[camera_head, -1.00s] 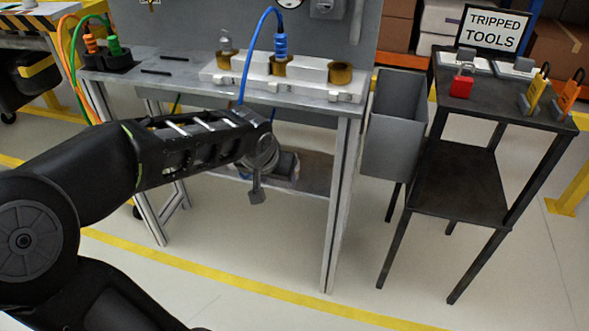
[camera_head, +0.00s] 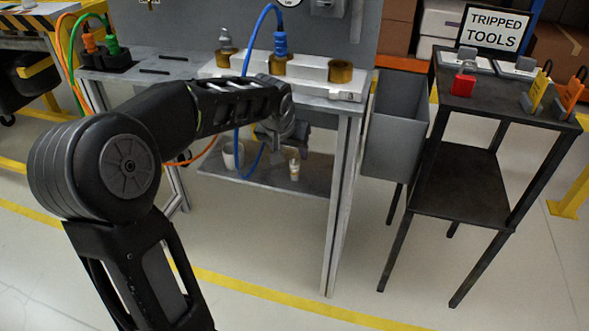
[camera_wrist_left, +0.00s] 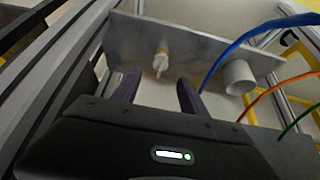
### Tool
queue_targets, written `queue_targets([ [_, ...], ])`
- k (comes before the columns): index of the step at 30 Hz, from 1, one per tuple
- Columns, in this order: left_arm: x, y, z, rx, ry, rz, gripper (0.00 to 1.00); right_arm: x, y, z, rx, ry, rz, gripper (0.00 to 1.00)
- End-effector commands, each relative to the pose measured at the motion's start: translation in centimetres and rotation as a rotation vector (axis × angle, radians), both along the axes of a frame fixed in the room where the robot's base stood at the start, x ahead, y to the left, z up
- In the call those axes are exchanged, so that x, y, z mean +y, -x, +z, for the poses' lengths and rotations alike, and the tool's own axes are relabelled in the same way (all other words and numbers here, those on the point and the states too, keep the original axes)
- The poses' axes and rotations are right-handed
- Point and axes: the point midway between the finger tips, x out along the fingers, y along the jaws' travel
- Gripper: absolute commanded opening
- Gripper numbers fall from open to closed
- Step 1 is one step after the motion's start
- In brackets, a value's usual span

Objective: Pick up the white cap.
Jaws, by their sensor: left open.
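Two white items stand on the lower shelf under the workbench. One is a cylinder (camera_head: 232,155), which also shows in the left wrist view (camera_wrist_left: 238,76). The other is a small bottle-like item with a narrow tip (camera_head: 294,167), which also shows in the left wrist view (camera_wrist_left: 161,62). I cannot tell for sure which one is the white cap. My left gripper (camera_head: 276,138) is over the shelf, partly hidden by its own wrist. In the left wrist view its open fingers (camera_wrist_left: 159,84) are empty and point towards the narrow-tipped item, apart from it. My right gripper is out of view.
The workbench top (camera_head: 175,70) lies above the shelf (camera_head: 262,178), and its legs stand at the sides. A blue cable (camera_head: 247,60) and an orange cable (camera_head: 196,152) hang near the cylinder. A grey bin (camera_head: 395,125) and black cart (camera_head: 455,185) stand right.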

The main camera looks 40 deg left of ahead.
Motion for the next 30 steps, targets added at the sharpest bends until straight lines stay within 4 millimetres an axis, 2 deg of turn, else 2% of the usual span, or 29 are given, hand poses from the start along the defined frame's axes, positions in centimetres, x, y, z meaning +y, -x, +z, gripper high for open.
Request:
queue_targets([
  [7, 0.6, -1.8, -3.4, 0.004, 0.001, 0.000, 0.51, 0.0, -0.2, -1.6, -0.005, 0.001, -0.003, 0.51],
  [11, 0.9, -2.5, -4.4, 0.001, 0.001, 0.000, 0.51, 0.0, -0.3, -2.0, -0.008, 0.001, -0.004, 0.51],
  [30, 0.9, -2.6, -4.4, 0.001, 0.001, 0.000, 0.51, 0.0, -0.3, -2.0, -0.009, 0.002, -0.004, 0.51],
])
